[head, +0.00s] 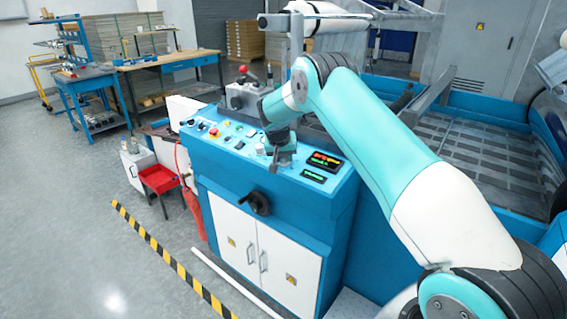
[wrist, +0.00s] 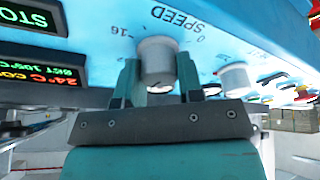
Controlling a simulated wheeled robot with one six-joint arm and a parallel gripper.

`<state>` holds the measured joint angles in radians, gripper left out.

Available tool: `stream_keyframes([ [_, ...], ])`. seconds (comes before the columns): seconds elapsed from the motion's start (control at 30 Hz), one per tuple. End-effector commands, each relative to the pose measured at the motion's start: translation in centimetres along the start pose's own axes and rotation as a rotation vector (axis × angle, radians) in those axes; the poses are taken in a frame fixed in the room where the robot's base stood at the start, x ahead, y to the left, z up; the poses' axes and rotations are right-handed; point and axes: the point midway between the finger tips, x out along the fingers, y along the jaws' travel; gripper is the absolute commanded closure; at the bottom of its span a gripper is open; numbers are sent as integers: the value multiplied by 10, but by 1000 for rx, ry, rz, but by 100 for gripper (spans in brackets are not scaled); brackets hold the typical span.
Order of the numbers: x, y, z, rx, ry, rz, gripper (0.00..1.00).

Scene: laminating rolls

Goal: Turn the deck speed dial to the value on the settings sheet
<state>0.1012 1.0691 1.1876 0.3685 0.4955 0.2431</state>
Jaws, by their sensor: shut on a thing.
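The speed dial (wrist: 158,62) is a light grey knob on the blue panel in the wrist view, under the printed word SPEED, with "16" and "0" marks beside it. My gripper (wrist: 160,85) has a finger on each side of the knob and is shut on it. In the head view my gripper (head: 281,152) reaches down onto the control panel (head: 225,142), and the arm hides the dial there. The dial's pointer cannot be made out. No settings sheet can be made out in either view.
Two lit displays (head: 324,161) sit right of my gripper on the panel. A second grey knob (wrist: 235,78) is close beside the dial in the wrist view. Buttons (head: 213,132) lie to the left, and a black handwheel (head: 257,203) juts from the cabinet front.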

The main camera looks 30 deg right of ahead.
Motion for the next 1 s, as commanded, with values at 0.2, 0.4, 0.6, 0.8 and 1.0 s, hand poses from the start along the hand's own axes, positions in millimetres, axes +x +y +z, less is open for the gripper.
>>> stream_keyframes([
  [0.2,4,0,3,88,-4,27,89],
  [0.4,3,1,3,124,-6,39,89],
  [0.6,3,1,3,130,-7,41,89],
  [0.8,3,1,3,129,-7,41,63],
  [1.0,2,1,2,129,-5,40,41],
])
